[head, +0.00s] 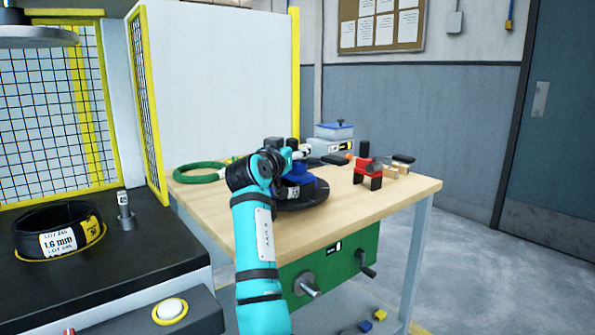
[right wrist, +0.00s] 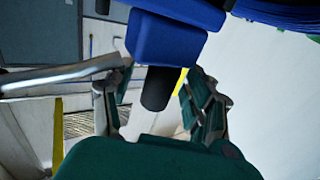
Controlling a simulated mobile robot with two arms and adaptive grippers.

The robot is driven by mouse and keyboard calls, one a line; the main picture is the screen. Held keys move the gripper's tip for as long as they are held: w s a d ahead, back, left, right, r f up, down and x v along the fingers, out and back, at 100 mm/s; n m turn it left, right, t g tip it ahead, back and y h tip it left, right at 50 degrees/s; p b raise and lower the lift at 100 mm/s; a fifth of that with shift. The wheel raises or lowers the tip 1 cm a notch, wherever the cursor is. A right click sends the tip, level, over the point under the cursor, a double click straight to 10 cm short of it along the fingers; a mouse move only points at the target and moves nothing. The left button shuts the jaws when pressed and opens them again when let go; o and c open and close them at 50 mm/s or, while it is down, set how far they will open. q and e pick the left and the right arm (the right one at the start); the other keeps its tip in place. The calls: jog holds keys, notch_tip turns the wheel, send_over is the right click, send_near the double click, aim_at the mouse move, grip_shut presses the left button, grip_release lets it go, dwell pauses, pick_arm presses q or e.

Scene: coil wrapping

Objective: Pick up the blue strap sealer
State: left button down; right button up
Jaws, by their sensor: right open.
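The blue strap sealer (head: 297,191) stands on the far part of the wooden table, partly hidden by my right arm in the head view. In the right wrist view it appears as a blue block (right wrist: 165,38) with a dark cylindrical part (right wrist: 158,88) below. My right gripper (head: 301,155) is at the sealer. In the wrist view its two fingers (right wrist: 158,105) are spread, one on each side of the dark part, with gaps visible; whether either finger touches is unclear. My left gripper is not in view.
A black disc (head: 312,197) lies under the sealer on the table (head: 375,205). A red tool (head: 366,178) stands to the right, with a lidded box (head: 334,136) behind. A green coil (head: 197,176) lies left. A black coil (head: 55,230) sits on the machine.

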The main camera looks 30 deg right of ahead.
jog(key=shift+c, duration=0.4)
grip_shut()
dwell(0.4)
